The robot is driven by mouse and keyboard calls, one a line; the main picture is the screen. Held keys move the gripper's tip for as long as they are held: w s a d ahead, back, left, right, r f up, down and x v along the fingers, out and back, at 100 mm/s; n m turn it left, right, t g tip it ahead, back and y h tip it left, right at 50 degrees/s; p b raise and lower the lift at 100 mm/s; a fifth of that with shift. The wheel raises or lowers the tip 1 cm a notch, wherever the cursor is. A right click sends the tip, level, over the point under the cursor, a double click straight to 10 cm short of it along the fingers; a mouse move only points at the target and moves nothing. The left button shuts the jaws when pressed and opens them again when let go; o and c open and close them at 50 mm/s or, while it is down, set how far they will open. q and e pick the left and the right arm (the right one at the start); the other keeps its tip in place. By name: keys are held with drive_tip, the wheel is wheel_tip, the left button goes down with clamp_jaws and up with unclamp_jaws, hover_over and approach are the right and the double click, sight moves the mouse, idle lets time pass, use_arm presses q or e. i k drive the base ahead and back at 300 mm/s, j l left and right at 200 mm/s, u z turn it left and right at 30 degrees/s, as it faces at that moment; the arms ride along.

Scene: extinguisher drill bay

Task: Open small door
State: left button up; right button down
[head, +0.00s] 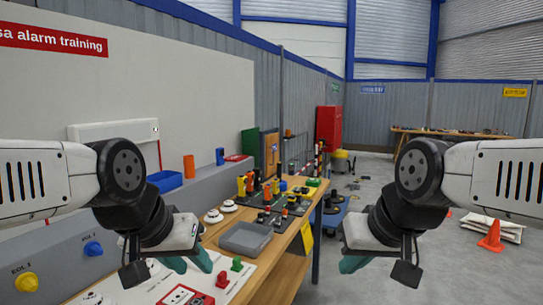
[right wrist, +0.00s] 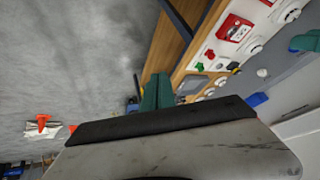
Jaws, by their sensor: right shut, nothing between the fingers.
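A small brown wooden door-like panel (head: 271,153) with a blue part on it stands upright at the far end of the workbench in the head view. It looks closed, though it is too small to be sure. My left gripper (head: 188,262), with teal fingers apart, is empty above the near end of the bench, well short of the panel. My right gripper (head: 355,263) is shut and empty, right of the bench over the floor. Its teal fingers also show together in the right wrist view (right wrist: 158,92).
The wooden workbench (head: 290,243) carries a grey tray (head: 246,238), white detectors, a red call point (head: 187,298) and several small coloured parts. A red cabinet (head: 329,128) stands behind. An orange cone (head: 491,236) is at right; the floor between is mostly clear.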

sight(272, 140)
drive_tip(key=i+l+u, duration=0.1)
drive_tip(key=i+l, duration=0.3)
drive_tip(key=i+l+u, duration=0.1)
drive_tip(key=i+l, duration=0.35)
drive_tip(key=i, duration=0.15)
drive_tip(key=i+l+u, duration=0.15)
drive_tip(key=i+l, duration=0.35)
drive_tip(key=i+l+u, duration=0.1)
drive_tip(key=i+l, duration=0.35)
drive_tip(key=i+l+u, duration=0.1)
drive_tip(key=i+l, duration=0.3)
drive_tip(key=l, duration=0.25)
drive_tip(key=i+l+u, duration=0.1)
drive_tip(key=i+l, duration=0.35)
drive_tip(key=l, duration=0.15)
